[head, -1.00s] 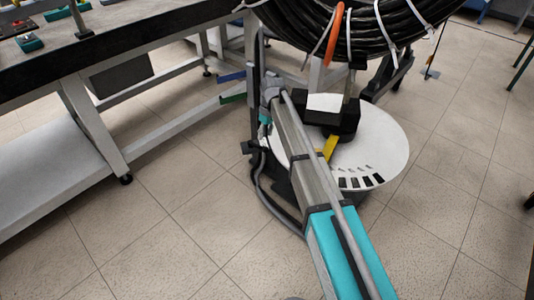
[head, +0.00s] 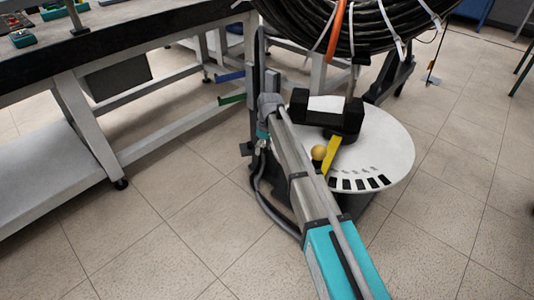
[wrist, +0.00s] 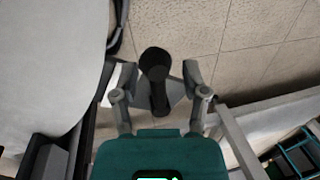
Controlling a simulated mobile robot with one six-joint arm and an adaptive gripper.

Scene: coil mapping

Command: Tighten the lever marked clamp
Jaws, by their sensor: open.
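In the wrist view a dark lever with a round black knob (wrist: 155,65) lies between the two fingers of my gripper (wrist: 150,80). The fingers are open, with one on each side of the lever and gaps to it. A light grey plate lies behind the lever. No marking can be read on it, so I cannot confirm it is the clamp lever. In the head view my arm reaches down beside the white round disc (head: 395,150), and my fingers are hidden there. A yellow lever (head: 333,153) with a ball knob (head: 318,152) stands over the disc, right of my arm.
A black cable coil (head: 355,25) hangs above the disc. A black block (head: 328,115) sits over the disc. Blue (head: 231,76) and green (head: 232,99) bars stick out left of the post. A workbench (head: 150,45) stands at left. Floor at the front left is clear.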

